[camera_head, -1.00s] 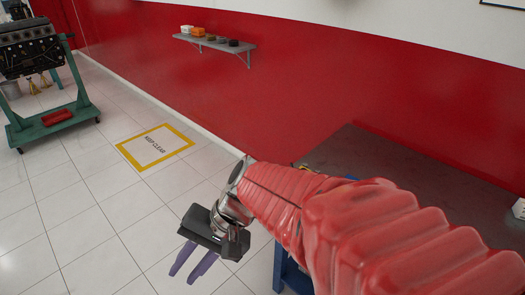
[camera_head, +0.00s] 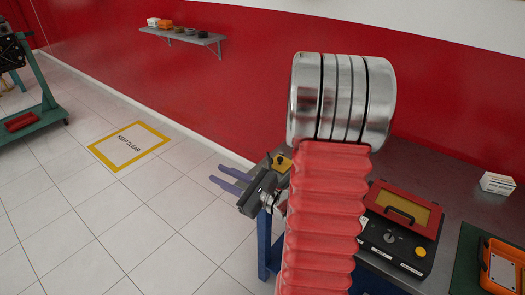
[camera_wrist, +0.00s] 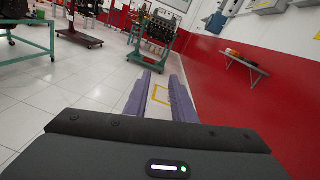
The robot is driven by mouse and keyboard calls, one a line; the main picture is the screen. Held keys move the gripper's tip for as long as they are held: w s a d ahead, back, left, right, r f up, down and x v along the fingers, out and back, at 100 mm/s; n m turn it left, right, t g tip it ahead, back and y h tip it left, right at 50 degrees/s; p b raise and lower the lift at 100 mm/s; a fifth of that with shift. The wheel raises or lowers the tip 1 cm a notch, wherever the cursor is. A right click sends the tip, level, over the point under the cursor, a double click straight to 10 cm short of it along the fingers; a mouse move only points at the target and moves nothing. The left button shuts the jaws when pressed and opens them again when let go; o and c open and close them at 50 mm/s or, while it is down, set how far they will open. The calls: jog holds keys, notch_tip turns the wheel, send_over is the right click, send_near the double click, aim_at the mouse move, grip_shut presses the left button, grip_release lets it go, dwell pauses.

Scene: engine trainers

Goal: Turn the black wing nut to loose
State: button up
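My gripper (camera_head: 217,174) is left of the workbench in the head view, over the tiled floor, with its two purple fingers pointing left. The wrist view shows the fingers (camera_wrist: 160,77) apart with nothing between them, so it is open and empty. A small yellow piece with a dark part on it (camera_head: 281,161) stands at the bench's far left corner, just behind my arm. It is too small to tell whether the dark part is the black wing nut. My arm hides part of the bench. No wing nut shows in the wrist view.
The bench (camera_head: 455,170) carries a black control box (camera_head: 395,245) with a red-framed lid, a white box (camera_head: 497,183) and an orange case (camera_head: 503,265). A wall shelf (camera_head: 185,35) holds small items. A green engine stand (camera_head: 45,110) is at left. Open floor lies between.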

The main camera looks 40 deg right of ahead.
jog(key=s+d+f+m+h, duration=0.3)
jog(key=d+m+h, duration=0.1)
jog(key=d, duration=0.4)
jog(key=s+d+f+m+h, duration=0.3)
jog(key=s+d+m+h, duration=0.1)
jog(key=d, duration=0.5)
jog(key=m+h, duration=0.1)
jog(key=h, duration=0.1)
jog(key=shift+s+f+m+g+h, duration=0.25)
jog(key=shift+f+m+g+h, duration=0.05)
jog(key=shift+f+g+h, duration=0.1)
jog(key=shift+w, duration=0.15)
